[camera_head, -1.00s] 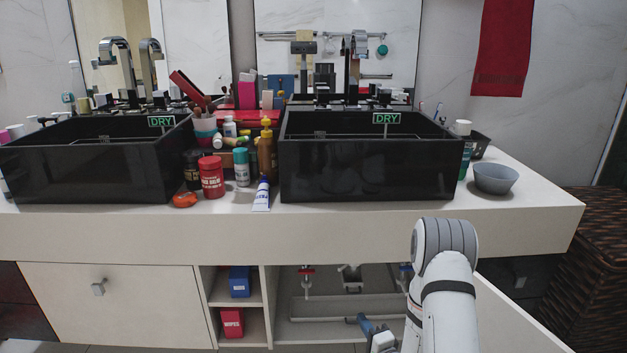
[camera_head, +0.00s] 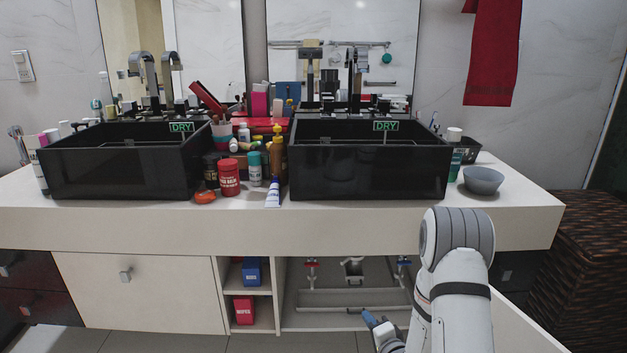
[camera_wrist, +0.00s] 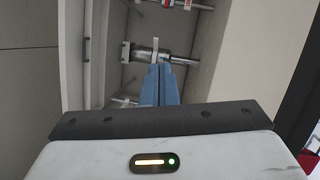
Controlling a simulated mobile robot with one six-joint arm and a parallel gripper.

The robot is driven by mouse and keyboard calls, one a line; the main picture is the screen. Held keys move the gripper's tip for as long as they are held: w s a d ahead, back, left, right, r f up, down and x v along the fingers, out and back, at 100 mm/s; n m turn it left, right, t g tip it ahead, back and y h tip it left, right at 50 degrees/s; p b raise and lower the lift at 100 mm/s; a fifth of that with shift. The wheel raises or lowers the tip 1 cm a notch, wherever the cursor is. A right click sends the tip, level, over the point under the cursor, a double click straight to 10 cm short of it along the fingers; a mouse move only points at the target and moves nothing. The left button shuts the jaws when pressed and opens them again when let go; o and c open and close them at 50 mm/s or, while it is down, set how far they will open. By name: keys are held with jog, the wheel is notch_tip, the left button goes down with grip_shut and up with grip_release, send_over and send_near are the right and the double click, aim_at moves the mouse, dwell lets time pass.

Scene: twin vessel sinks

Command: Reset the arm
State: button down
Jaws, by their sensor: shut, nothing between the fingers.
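My arm rises at the lower right of the head view, bent at a grey joint, in front of the vanity. My gripper (camera_head: 374,320) is low, in front of the open under-sink cabinet (camera_head: 340,312). Its blue fingers are together and empty. In the wrist view my gripper (camera_wrist: 158,75) points into the cabinet toward a metal drain pipe (camera_wrist: 150,55). A gap between the fingertips and the pipe is hard to judge.
Two black vessel sinks (camera_head: 368,165) stand on the white counter (camera_head: 390,221), with several bottles between them. A grey bowl (camera_head: 483,181) sits at the right. Shelves hold a blue box (camera_head: 252,270) and a red box (camera_head: 244,309). A wicker basket (camera_head: 590,270) stands at the far right.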

jog(key=s+d+r+n+g+h+p, duration=0.25)
jog(key=r+p, duration=0.55)
jog(key=r, duration=0.7)
jog(key=s+d+r+n+g+h+p, duration=0.1)
jog(key=s+r+n+g+h+p, duration=0.25)
jog(key=r+p, duration=0.9)
jog(key=s+a+r+n+g+p, duration=0.1)
jog(key=s+r+n+g+p, duration=0.2)
jog(key=s+r, duration=0.8)
jog(key=s+a+r+n+g+y+p, duration=0.1)
jog(key=s+a+r+n+g+p, duration=0.1)
jog(key=s+r, duration=0.9)
notch_tip(320, 180, up, 2)
jog(key=n+g+p, duration=0.1)
jog(key=g+p, duration=0.1)
jog(key=p, duration=0.1)
jog(key=shift+s+a+r+p, duration=0.2)
jog(key=shift+p, duration=0.2)
